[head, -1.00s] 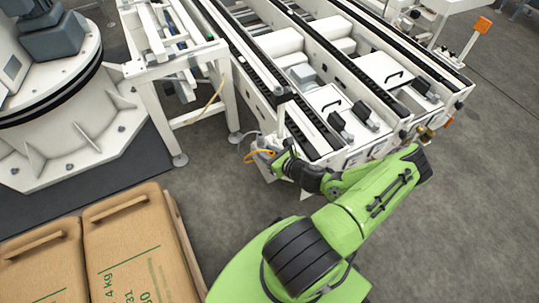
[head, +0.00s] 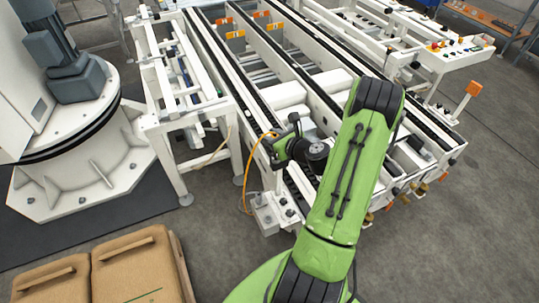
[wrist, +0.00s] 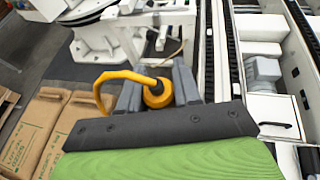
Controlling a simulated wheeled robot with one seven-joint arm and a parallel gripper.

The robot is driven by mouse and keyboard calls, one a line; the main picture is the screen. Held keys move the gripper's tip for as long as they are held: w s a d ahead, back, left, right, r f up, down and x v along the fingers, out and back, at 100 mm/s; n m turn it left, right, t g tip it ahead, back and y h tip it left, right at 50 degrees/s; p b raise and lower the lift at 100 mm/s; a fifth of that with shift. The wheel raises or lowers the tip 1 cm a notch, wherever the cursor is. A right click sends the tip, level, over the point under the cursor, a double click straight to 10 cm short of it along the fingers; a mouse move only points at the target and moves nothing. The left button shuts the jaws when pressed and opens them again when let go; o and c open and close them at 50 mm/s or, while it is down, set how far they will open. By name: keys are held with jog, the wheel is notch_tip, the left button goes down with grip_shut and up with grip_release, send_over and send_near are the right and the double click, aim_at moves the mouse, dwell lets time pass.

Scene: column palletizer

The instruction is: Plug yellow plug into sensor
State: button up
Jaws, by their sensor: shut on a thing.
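The yellow plug (wrist: 157,93) with its yellow cable sits between the two grey fingers of my gripper (wrist: 158,88) in the wrist view. The gripper is shut on it. In the head view my gripper (head: 279,146) is above the left side of the conveyor frame, and the yellow cable (head: 246,172) hangs from it down to a small white box (head: 266,213) at the conveyor's near left corner. The plug itself is too small to make out there. I cannot identify the sensor in either view.
A white conveyor (head: 300,95) with black chain rails fills the middle and right. A white side frame (head: 180,100) stands left of it, beside a large round white base (head: 85,150). Brown sacks (head: 137,265) lie at the lower left. Grey floor (head: 215,240) is clear in front.

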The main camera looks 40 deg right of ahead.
jog(key=f+b, duration=0.1)
jog(key=b, duration=0.1)
jog(key=f+b, duration=0.2)
jog(key=d+f+b, duration=0.1)
jog(key=f+b, duration=0.1)
jog(key=b, duration=0.1)
jog(key=shift+w+d, duration=0.1)
jog(key=shift+w, duration=0.15)
jog(key=shift+r, duration=0.1)
dwell(1.2)
jog(key=shift+f, duration=0.65)
jog(key=shift+f+b, duration=0.75)
jog(key=shift+f, duration=0.15)
dwell(0.5)
